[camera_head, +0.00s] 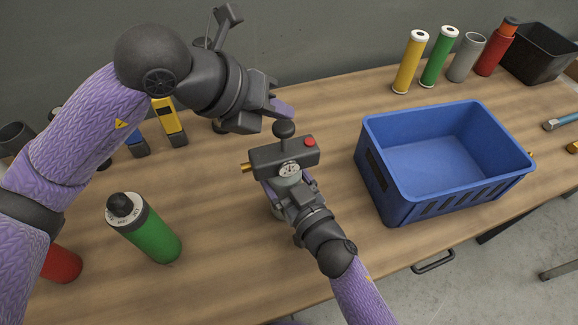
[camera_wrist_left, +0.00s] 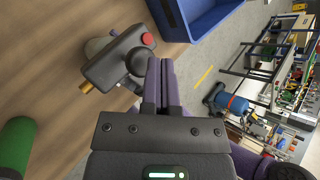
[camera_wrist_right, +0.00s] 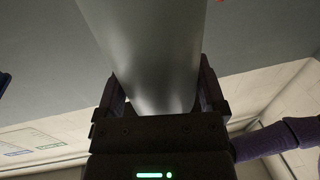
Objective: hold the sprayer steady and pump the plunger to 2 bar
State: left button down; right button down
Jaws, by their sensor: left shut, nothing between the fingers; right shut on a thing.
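The sprayer has a dark grey head (camera_head: 268,160) with a red button, a brass nozzle and a round gauge on its front; the gauge reading is too small to tell. Its plunger knob (camera_head: 284,129) stands on top of the head. The head and knob also show in the left wrist view (camera_wrist_left: 115,62). My right gripper (camera_wrist_right: 160,95) is shut on the sprayer's grey body (camera_wrist_right: 150,45), which stands upright on the bench. My left gripper (camera_head: 285,109) is shut and empty, with its fingertips just above and beside the knob. In the left wrist view its fingers (camera_wrist_left: 160,70) are together next to the knob.
A blue crate (camera_head: 375,170) stands right of the sprayer. A green bottle (camera_head: 150,235) and a red one (camera_head: 62,264) stand at the left front. Several coloured cylinders (camera_head: 436,58) and a black bin (camera_head: 540,55) line the back right.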

aim_at(274, 132)
pick_arm(q)
notch_tip(274, 132, up, 4)
jog(key=shift+w+f, duration=0.1)
jog(key=shift+f, duration=0.15)
notch_tip(274, 132, down, 8)
jog(key=shift+f, duration=0.45)
jog(key=shift+a+f, duration=0.1)
jog(key=shift+f, duration=0.2)
dwell(1.5)
jog(key=shift+f, duration=0.45)
jog(key=shift+r, duration=0.15)
notch_tip(274, 132, up, 6)
jog(key=shift+r, duration=0.25)
